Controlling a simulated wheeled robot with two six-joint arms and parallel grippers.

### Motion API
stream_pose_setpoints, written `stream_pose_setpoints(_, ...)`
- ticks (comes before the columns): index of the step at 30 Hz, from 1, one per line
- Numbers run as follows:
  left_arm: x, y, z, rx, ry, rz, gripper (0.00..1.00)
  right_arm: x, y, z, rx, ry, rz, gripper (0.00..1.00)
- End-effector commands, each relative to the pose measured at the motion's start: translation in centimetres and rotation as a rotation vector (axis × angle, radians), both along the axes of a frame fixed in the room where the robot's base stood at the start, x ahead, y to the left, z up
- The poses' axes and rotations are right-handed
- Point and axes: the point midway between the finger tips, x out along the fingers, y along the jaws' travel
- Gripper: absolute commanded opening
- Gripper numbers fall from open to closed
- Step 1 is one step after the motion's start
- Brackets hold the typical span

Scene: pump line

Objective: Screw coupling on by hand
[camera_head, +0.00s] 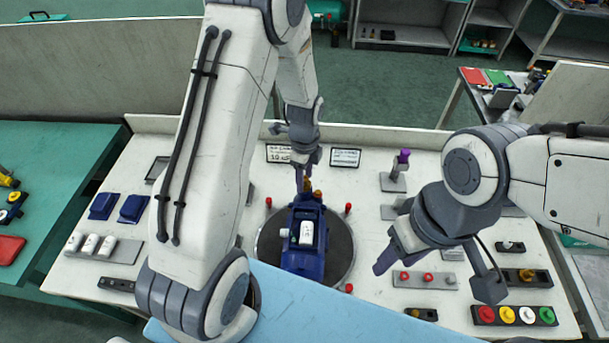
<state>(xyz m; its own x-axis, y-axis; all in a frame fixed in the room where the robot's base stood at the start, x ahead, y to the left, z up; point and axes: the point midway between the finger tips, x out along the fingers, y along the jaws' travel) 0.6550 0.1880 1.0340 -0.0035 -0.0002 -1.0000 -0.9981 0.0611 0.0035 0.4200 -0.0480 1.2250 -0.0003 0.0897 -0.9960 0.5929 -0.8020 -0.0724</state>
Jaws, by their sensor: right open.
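A dark blue pump (303,262) sits on a round dark turntable (342,247) in the middle of the bench, with a white cylindrical part (306,233) on top. A small brass-orange fitting (317,194) shows at the pump's far end; I cannot tell whether it is the coupling. My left gripper (305,178) points down at this far end, at or just behind the fitting. Its fingertips are small and partly hidden, so its opening and any contact are unclear. My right gripper (437,277) is open and empty above the bench, right of the turntable.
Several red pegs (348,208) ring the turntable. A purple-topped part stands on a grey stand (393,182). A strip with red knobs (425,280) lies under my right gripper. Coloured buttons (515,316) are front right. Blue blocks (134,208) and white cylinders (91,244) are left.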

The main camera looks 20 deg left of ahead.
Motion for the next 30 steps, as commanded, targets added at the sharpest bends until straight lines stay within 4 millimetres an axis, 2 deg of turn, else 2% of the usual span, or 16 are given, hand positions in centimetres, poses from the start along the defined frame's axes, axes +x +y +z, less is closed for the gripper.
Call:
stream_pose_setpoints(7,0.08,0.01,0.08,0.000,-0.002,0.011,0.54,0.00,0.00,0.04,0.000,0.000,0.000,0.50)
stream_pose_setpoints(15,0.11,-0.03,0.12,0.001,-0.003,0.269,0.54,0.00,0.00,0.29,0.000,0.000,0.000,0.50)
stream_pose_setpoints(26,0.12,-0.03,0.10,0.001,-0.003,0.317,0.54,0.00,0.00,0.30,0.000,0.000,0.000,0.50)
stream_pose_setpoints(30,0.12,-0.02,0.14,0.001,-0.003,0.456,0.54,0.00,-0.01,0.46,0.000,0.000,0.000,0.50)
